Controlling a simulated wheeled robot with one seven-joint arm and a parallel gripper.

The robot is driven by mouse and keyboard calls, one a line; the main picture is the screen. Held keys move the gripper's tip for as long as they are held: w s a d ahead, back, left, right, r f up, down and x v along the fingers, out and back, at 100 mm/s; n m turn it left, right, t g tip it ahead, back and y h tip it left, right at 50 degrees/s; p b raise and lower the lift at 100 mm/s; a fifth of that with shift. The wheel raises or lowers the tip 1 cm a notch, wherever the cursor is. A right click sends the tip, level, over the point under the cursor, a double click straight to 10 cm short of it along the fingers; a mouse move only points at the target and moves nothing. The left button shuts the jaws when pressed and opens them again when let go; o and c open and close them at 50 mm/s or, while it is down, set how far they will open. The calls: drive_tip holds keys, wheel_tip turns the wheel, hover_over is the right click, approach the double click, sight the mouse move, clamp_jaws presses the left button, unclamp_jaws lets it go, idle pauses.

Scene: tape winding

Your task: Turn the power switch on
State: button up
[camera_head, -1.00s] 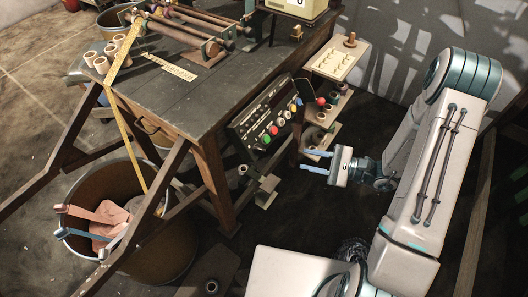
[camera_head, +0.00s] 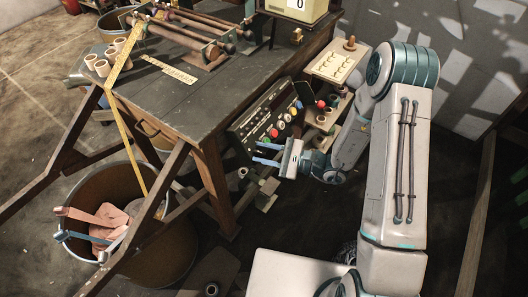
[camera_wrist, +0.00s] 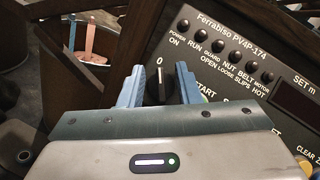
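The control panel (camera_head: 262,122) is a dark sloped box on the side of the wooden table, with several coloured buttons. The power switch (camera_wrist: 158,74) is a black rotary knob with a white line pointing about straight up at a "0". My gripper (camera_head: 266,154) is at the panel's lower left part. In the wrist view my gripper (camera_wrist: 158,88) is open, its blue fingers on either side of the knob. Contact cannot be told.
The wooden table (camera_head: 140,100) holds rollers and tape. A yellow tape runs down to a round bin (camera_head: 150,262) on the left. A small stand (camera_head: 340,62) with spools is right of the panel. A table leg (camera_head: 215,190) stands close to my gripper.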

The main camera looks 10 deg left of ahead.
clamp_jaws()
drive_tip(key=shift+f+m+t, duration=0.1)
drive_tip(key=shift+m+t, duration=0.2)
drive_tip(key=shift+m, duration=0.3)
drive_tip(key=m+t, duration=0.2)
drive_tip(key=m, duration=0.2)
drive_tip(key=shift+d+t+p, duration=0.1)
drive_tip(key=shift+t+p, duration=0.2)
drive_tip(key=m+t+p, duration=0.1)
drive_tip(key=m, duration=0.1)
drive_tip(key=m+t+p, duration=0.1)
drive_tip(key=m+t, duration=0.1)
drive_tip(key=m, duration=0.1)
drive_tip(key=shift+t+h, duration=0.3)
drive_tip(key=m+t+h+p, duration=0.1)
drive_tip(key=m+p, duration=0.1)
drive_tip(key=m, duration=0.1)
drive_tip(key=m+t+h+p, duration=0.1)
drive_tip(key=m+p, duration=0.1)
drive_tip(key=m, duration=0.1)
drive_tip(key=m+t+h+p, duration=0.1)
drive_tip(key=m+t+p, duration=0.1)
drive_tip(key=m, duration=0.1)
drive_tip(key=shift+h+p, duration=0.4)
drive_tip(key=shift+f+m, duration=0.1)
drive_tip(key=shift+m, duration=0.3)
